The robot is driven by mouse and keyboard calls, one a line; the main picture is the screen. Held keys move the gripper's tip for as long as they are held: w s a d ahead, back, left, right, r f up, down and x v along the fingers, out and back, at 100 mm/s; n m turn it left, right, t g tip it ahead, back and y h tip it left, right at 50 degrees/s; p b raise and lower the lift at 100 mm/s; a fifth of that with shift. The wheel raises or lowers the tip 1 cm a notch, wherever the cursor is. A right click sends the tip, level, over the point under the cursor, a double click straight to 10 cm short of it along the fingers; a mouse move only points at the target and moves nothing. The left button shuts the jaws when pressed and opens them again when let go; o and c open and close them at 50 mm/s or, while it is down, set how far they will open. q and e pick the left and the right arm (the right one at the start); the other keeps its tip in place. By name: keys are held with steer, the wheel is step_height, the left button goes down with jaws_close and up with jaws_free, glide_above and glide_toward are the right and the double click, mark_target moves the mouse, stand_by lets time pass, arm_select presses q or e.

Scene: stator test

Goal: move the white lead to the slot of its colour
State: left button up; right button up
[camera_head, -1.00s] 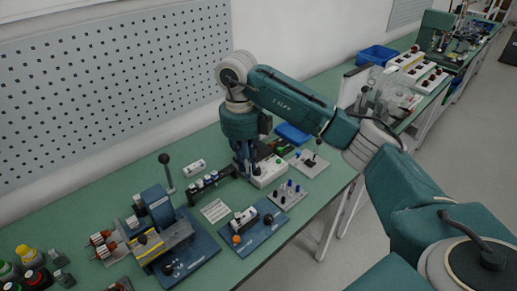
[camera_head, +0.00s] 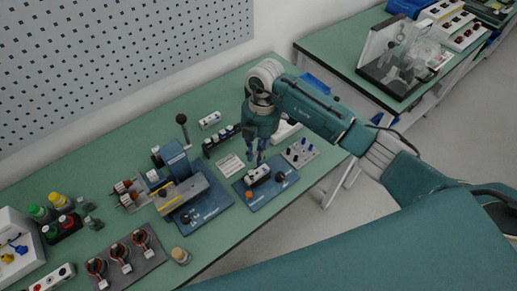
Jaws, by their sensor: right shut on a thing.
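My right gripper (camera_head: 258,158) points down just above the blue board (camera_head: 265,192), close over the white block (camera_head: 258,173) with dark parts on it. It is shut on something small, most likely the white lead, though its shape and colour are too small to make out. I cannot tell whether it touches the block. The slot of the white colour cannot be picked out. A grey plate (camera_head: 300,153) with blue and dark plugs lies right of the gripper. A black rack (camera_head: 221,142) with several light-topped pieces stands to its left. My left gripper is not in view.
A blue-based machine (camera_head: 190,192) with a lever stands left of the board. A printed card (camera_head: 231,165) lies between. A white box (camera_head: 284,130) sits behind the gripper, partly hidden. A dark tray with copper-coloured rings (camera_head: 125,258) and bottles (camera_head: 60,203) are at left.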

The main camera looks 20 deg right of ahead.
step_height(320, 180, down, 3)
steer(key=shift+f+b, duration=0.2)
steer(key=shift+b, duration=1)
steer(key=shift+r, duration=0.25)
steer(key=shift+f, duration=0.3)
steer(key=shift+f, duration=0.6)
steer(key=shift+f+b, duration=0.35)
steer(key=shift+f, duration=0.15)
steer(key=shift+f, duration=0.15)
steer(key=shift+s+f+b, duration=0.1)
steer(key=shift+f+b, duration=0.25)
steer(key=shift+f, duration=0.15)
